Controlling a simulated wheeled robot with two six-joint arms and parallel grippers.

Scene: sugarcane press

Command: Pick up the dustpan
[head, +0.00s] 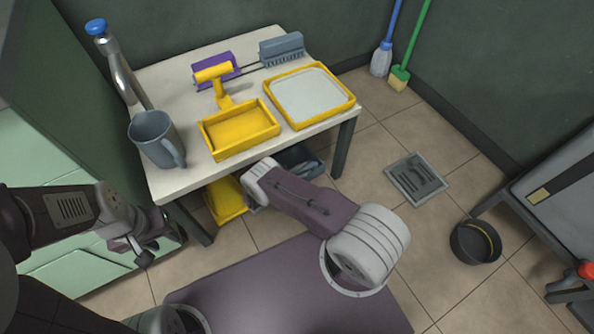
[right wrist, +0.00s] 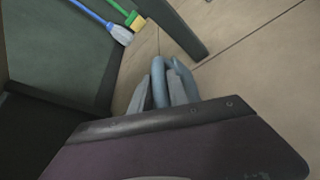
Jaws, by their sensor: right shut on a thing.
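A blue-grey dustpan (head: 300,162) shows in part below the table's front edge in the head view, beyond my right arm. In the right wrist view my right gripper (right wrist: 161,92) is shut on a blue-grey handle (right wrist: 159,80), which looks like the dustpan's. My right gripper is hidden behind its own arm in the head view.
A floor drain (head: 415,178) and a black pan (head: 475,241) are on the right. Brooms (head: 400,75) lean at the back wall.

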